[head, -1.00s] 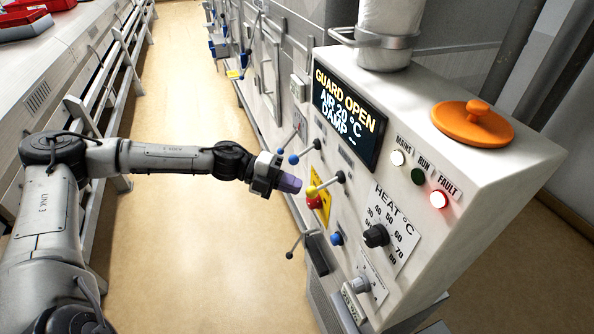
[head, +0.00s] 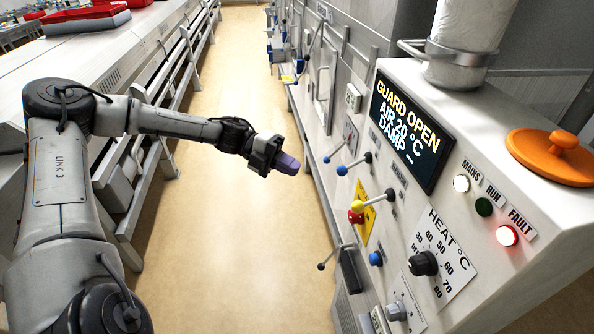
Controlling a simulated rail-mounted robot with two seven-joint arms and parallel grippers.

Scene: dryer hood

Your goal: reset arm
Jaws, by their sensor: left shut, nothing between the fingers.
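My left gripper (head: 287,164) is shut and empty. It hangs in the air over the aisle, to the left of the dryer hood's control panel and apart from it. My left arm reaches in from the left edge. The white control cabinet (head: 482,95) carries a display (head: 409,131) reading "GUARD OPEN, AIR 20 °C, DAMP". Its red fault lamp (head: 507,235) is lit, and so is the white mains lamp (head: 461,183). A yellow-knobbed lever (head: 373,200) and a red knob (head: 355,217) sit by a yellow plate. My right gripper is out of view.
Blue-knobbed levers (head: 354,163), a blue button (head: 375,259) and a black heat dial (head: 424,263) stick out from the panel. An orange lid (head: 553,156) lies on top. A long bench (head: 128,45) with red trays (head: 82,19) runs along the left. The aisle floor (head: 240,70) is clear.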

